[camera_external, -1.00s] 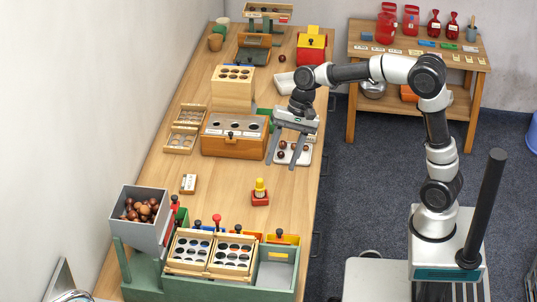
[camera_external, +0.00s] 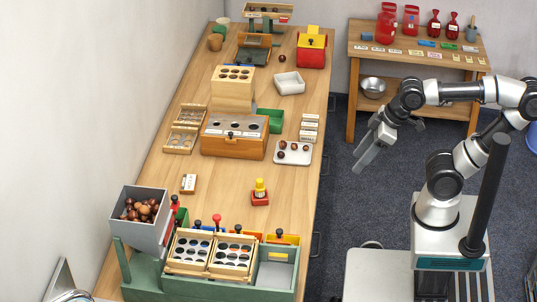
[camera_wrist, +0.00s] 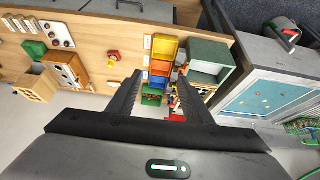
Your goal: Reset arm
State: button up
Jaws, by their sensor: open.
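My gripper (camera_external: 365,157) hangs over the floor to the right of the long workbench, clear of its edge. Its two long dark fingers (camera_wrist: 160,85) show apart in the wrist view, with nothing between them. My arm is folded back toward my base. A white tray (camera_external: 280,158) with several chestnuts lies on the bench, left of the gripper. It also shows in the wrist view at the upper left, with chestnuts (camera_wrist: 52,35) on it.
The workbench (camera_external: 225,185) carries a wooden box (camera_external: 234,146), a grey chestnut bin (camera_external: 125,195), a green station (camera_external: 190,290) and a red-yellow stamp (camera_external: 260,192). A side table (camera_external: 352,60) stands at the back. Blue-grey floor (camera_external: 345,205) lies open between bench and base.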

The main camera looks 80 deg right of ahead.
notch_tip(320, 180, up, 13)
jog(key=p, duration=1.1)
jog(key=shift+f, duration=0.1)
